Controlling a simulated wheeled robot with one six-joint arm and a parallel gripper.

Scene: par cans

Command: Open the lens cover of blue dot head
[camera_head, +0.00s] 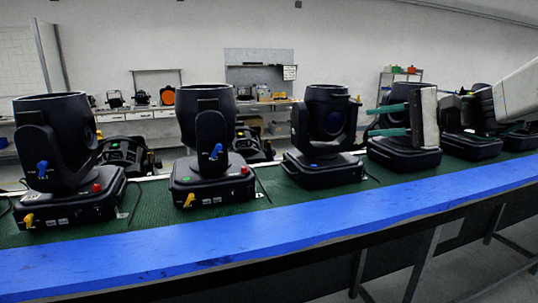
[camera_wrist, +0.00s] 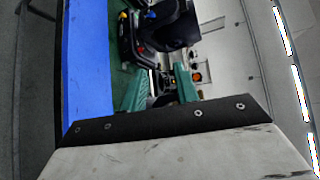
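The blue dot head (camera_head: 322,170) is a black moving-head light, third from the left in the head view. A small blue dot sits on its base. Its dark barrel (camera_head: 325,97) stands upright in the yoke. I cannot make out its lens cover or whether it is open.
Two heads with red buttons (camera_head: 68,205) (camera_head: 212,190) stand left, with blue and yellow levers. More heads (camera_head: 472,147) stand right. All are on a green mat (camera_head: 150,215) behind a blue bench edge (camera_head: 250,226). The wrist view shows a dark head (camera_wrist: 180,25) beyond the fingers.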

